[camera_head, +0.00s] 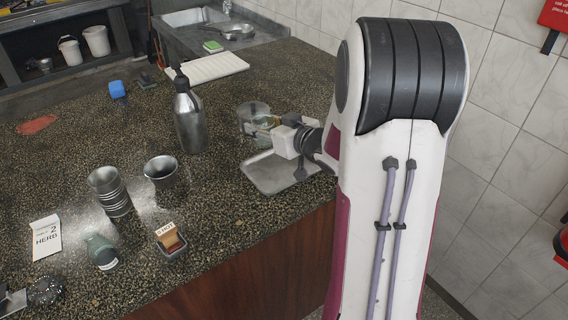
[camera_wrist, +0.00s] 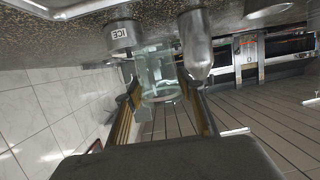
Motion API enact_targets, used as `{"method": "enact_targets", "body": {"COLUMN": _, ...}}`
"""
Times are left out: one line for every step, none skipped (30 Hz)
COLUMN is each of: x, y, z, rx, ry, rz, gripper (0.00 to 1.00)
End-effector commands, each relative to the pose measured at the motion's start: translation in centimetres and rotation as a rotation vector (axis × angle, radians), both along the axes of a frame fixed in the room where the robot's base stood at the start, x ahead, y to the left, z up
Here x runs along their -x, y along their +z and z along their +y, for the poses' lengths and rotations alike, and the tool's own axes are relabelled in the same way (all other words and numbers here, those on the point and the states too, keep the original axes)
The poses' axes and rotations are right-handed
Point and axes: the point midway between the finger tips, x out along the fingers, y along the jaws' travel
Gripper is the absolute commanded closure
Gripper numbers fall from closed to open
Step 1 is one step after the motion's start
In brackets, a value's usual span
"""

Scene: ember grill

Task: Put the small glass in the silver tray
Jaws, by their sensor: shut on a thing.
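The small glass (camera_wrist: 160,92) is clear and faintly green, and shows between my two fingers in the wrist view. My gripper (camera_wrist: 165,98) is shut on it. In the head view my gripper (camera_head: 262,125) is at the far side of the silver tray (camera_head: 262,176), and the glass there is small and partly hidden. The tray is a shallow rectangle on the counter near its right front edge, with my arm covering its right end. No glass shows on its visible part. I cannot tell how high the held glass is.
A round metal tub (camera_head: 246,112), labelled ICE in the wrist view (camera_wrist: 122,35), stands close behind my gripper. A tall metal bottle (camera_head: 190,118) stands left of the tray. Metal cups (camera_head: 160,172), a green-grey jar (camera_head: 101,250) and a small packet box (camera_head: 171,243) are further left.

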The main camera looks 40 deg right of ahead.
Motion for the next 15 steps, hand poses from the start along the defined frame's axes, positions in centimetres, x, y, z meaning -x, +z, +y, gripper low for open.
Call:
{"method": "enact_targets", "body": {"x": 0.3, "y": 0.1, "z": -1.3, "rx": 0.001, "ry": -0.007, "rz": -0.002, "gripper": 0.85}}
{"method": "enact_targets", "body": {"x": 0.5, "y": 0.1, "z": -1.9, "rx": 0.000, "ry": -0.008, "rz": -0.001, "gripper": 0.85}}
{"method": "enact_targets", "body": {"x": 0.7, "y": 0.2, "z": -2.6, "rx": 0.001, "ry": -0.007, "rz": -0.001, "gripper": 0.85}}
{"method": "enact_targets", "body": {"x": 0.9, "y": 0.2, "z": -3.2, "rx": 0.000, "ry": -0.007, "rz": -0.002, "gripper": 0.85}}
{"method": "enact_targets", "body": {"x": 1.1, "y": 0.3, "z": -3.7, "rx": 0.001, "ry": -0.005, "rz": -0.002, "gripper": 0.85}}
{"method": "enact_targets", "body": {"x": 1.4, "y": 0.3, "z": -4.4, "rx": 0.001, "ry": -0.002, "rz": -0.001, "gripper": 0.85}}
{"method": "enact_targets", "body": {"x": 1.6, "y": 0.4, "z": -4.9, "rx": 0.001, "ry": 0.000, "rz": -0.001, "gripper": 0.85}}
{"method": "enact_targets", "body": {"x": 1.8, "y": 0.5, "z": -5.4, "rx": 0.002, "ry": 0.005, "rz": -0.002, "gripper": 0.85}}
{"method": "enact_targets", "body": {"x": 2.1, "y": 0.5, "z": -6.0, "rx": 0.000, "ry": 0.013, "rz": -0.002, "gripper": 0.85}}
{"method": "enact_targets", "body": {"x": 2.2, "y": 0.5, "z": -6.2, "rx": 0.001, "ry": 0.021, "rz": -0.001, "gripper": 0.85}}
{"method": "enact_targets", "body": {"x": 2.4, "y": 0.6, "z": -6.5, "rx": 0.001, "ry": 0.028, "rz": -0.001, "gripper": 0.85}}
{"method": "enact_targets", "body": {"x": 2.6, "y": 0.7, "z": -6.7, "rx": 0.000, "ry": 0.041, "rz": -0.001, "gripper": 0.85}}
{"method": "enact_targets", "body": {"x": 2.7, "y": 0.7, "z": -6.8, "rx": 0.000, "ry": 0.050, "rz": -0.001, "gripper": 0.85}}
{"method": "enact_targets", "body": {"x": 2.8, "y": 0.7, "z": -6.8, "rx": 0.000, "ry": 0.063, "rz": 0.000, "gripper": 0.85}}
{"method": "enact_targets", "body": {"x": 2.8, "y": 0.8, "z": -6.6, "rx": 0.000, "ry": 0.077, "rz": -0.001, "gripper": 0.85}}
